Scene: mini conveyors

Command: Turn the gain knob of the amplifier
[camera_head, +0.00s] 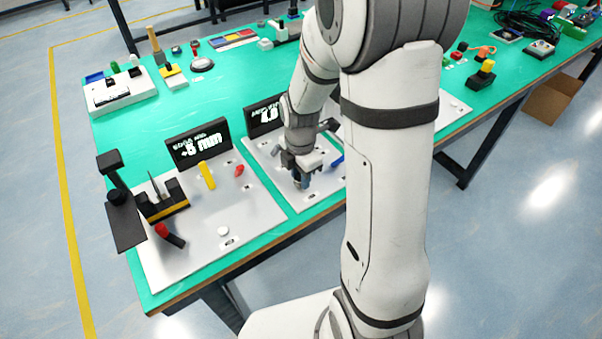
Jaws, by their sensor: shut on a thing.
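My gripper (302,182) points down over the white panel (274,172) at the table's front edge, near the middle of the view. Its fingers are shut on a small knob low on this panel, which I take to be the gain knob. The knob itself is mostly hidden by the fingers. A black display (264,116) with white characters that look flipped stands at the back of this panel. A blue handle (337,161) shows just right of my gripper. My arm hides the panel's right part.
A neighbouring white panel (262,212) on the left carries a black display (199,144), a yellow lever (207,175), a red knob (239,170) and a black-and-yellow fixture (163,207). The green table (140,138) is clear behind the left panel. Several small devices stand along its back.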

